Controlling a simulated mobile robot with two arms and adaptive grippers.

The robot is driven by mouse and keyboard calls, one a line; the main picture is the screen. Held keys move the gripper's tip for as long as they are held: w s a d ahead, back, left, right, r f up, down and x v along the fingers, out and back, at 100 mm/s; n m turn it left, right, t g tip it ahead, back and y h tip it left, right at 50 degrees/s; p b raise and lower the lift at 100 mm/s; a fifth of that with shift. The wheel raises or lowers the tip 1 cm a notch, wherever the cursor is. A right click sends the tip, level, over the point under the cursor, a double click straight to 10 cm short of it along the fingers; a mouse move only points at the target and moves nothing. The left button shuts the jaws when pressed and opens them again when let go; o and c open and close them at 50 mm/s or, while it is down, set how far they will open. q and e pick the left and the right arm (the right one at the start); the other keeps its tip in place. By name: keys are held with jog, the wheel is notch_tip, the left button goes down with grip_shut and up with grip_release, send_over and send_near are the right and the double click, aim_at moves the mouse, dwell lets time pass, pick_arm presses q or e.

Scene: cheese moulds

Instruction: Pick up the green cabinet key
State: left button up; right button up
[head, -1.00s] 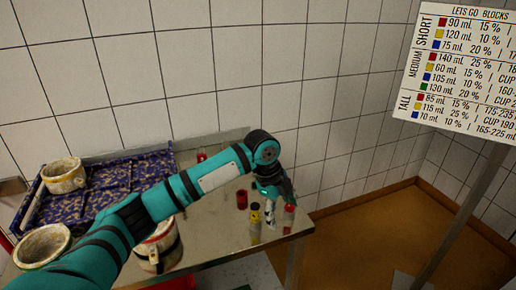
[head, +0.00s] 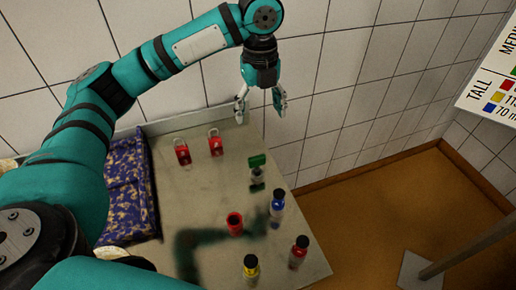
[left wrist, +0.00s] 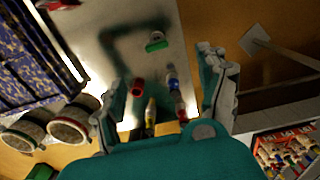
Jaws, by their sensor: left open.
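The green key (head: 257,161) is a small item with a green top, a pale middle and a darker green lower part, near the right edge of the steel table. It also shows as a green piece in the left wrist view (left wrist: 156,42). My left gripper (head: 261,110) hangs above and beyond it in the head view, fingers down, open and empty. Its two spread fingers also show in the left wrist view (left wrist: 165,100), apart from the key. My right gripper is not in view.
Blue (head: 277,205), red (head: 299,250) and yellow (head: 251,267) dark-capped bottles and a red cup (head: 234,223) stand nearer on the table (head: 190,205). Two red padlocks (head: 182,153) (head: 215,146) lie at the back. A purple patterned cloth (head: 125,190) is left.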

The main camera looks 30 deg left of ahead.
pick_arm(q)
send_near(257, 157)
jog(key=f, duration=0.3)
jog(key=f+p, duration=0.1)
jog(key=f, duration=0.1)
jog(key=shift+w+d, duration=0.15)
jog(key=shift+w, duration=0.1)
jog(key=shift+f, duration=0.15)
jog(key=f, duration=0.1)
jog(key=f+p, duration=0.1)
jog(key=f, duration=0.2)
jog(key=shift+s+a, duration=0.2)
jog(key=shift+s, duration=0.1)
jog(key=shift+f, duration=0.65)
jog(key=c, duration=1.1)
jog(key=shift+c, duration=0.7)
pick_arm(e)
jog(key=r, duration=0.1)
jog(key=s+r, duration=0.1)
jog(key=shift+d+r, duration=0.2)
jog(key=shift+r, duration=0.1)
pick_arm(q)
jog(key=shift+r, duration=0.1)
